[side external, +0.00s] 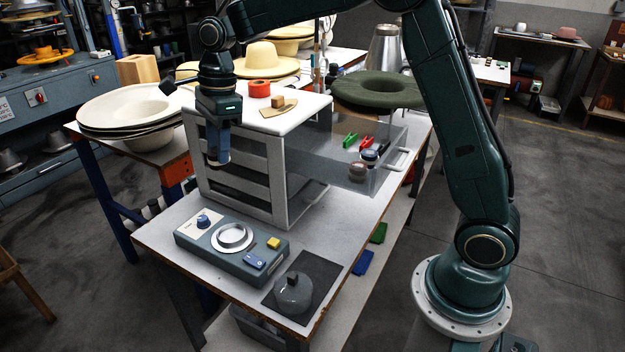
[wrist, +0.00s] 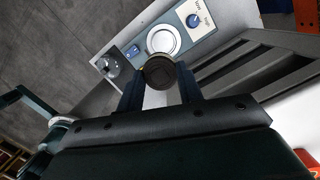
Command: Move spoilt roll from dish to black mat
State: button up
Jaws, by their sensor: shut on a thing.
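My gripper (side external: 217,162) is shut on a dark round roll (wrist: 160,72), held between the fingertips in the wrist view. In the side view the gripper hangs in front of the cabinet, above the control box, and the roll is hard to make out. The round silver dish (side external: 232,237) on the control box looks empty; it also shows in the wrist view (wrist: 163,40), just beyond the roll. The black mat (side external: 322,270) lies at the table's front corner, with a grey knobbed weight (side external: 293,292) on it.
The control box (side external: 190,240) carries a blue knob, a blue switch and a yellow button. The white cabinet (side external: 245,180) stands close behind, with its clear drawer (side external: 340,165) pulled out to the right, holding clips and round items.

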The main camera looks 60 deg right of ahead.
jog(key=shift+s+d+f+n, duration=0.1)
jog(key=shift+s+d+n, duration=0.1)
jog(key=shift+s+n, duration=0.4)
jog(key=s+d+f+n+g, duration=0.1)
jog(key=s+d+f+n, duration=0.1)
jog(key=s+n, duration=0.6)
jog(key=s+d+f+n+g, duration=0.1)
jog(key=s+d+f+n, duration=0.1)
jog(key=s+n, duration=0.7)
jog(key=shift+s+d+h, duration=0.15)
jog(key=shift+s+h, duration=0.2)
jog(key=shift+h, duration=0.05)
jog(key=shift+f, duration=0.25)
send_over(317, 269)
jog(key=f, duration=1.6)
jog(key=shift+w+d, duration=0.1)
jog(key=shift+w, duration=0.3)
jog(key=shift+f, duration=1.9)
jog(key=shift+f, duration=0.15)
